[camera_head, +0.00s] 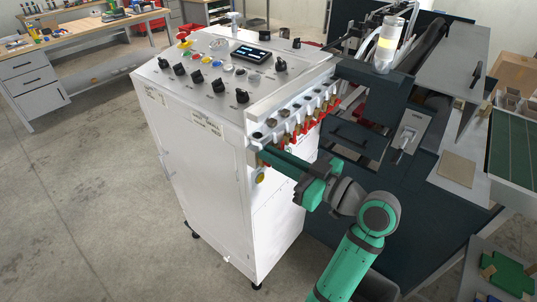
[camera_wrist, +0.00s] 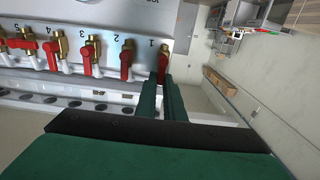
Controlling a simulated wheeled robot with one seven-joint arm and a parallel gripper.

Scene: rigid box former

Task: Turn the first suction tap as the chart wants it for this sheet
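A row of suction taps with red lever handles and brass bodies runs along the white rail. The wrist view shows numbers above them, with the first tap (camera_wrist: 163,68), marked 1, at the right end and the second tap (camera_wrist: 126,62) to its left. The first tap's red lever points down the picture, away from its number. My gripper (camera_wrist: 162,84) has its two green fingers close together, with this lever between their tips. In the head view my gripper (camera_head: 266,152) reaches the near end of the tap row (camera_head: 300,118). No chart is readable.
The white cabinet (camera_head: 215,165) stands left of my arm, with knobs and a small display (camera_head: 250,53) on its sloped top. A dark machine bed (camera_head: 370,190) lies to the right. The wrist view shows open floor (camera_wrist: 245,85) right of the first tap.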

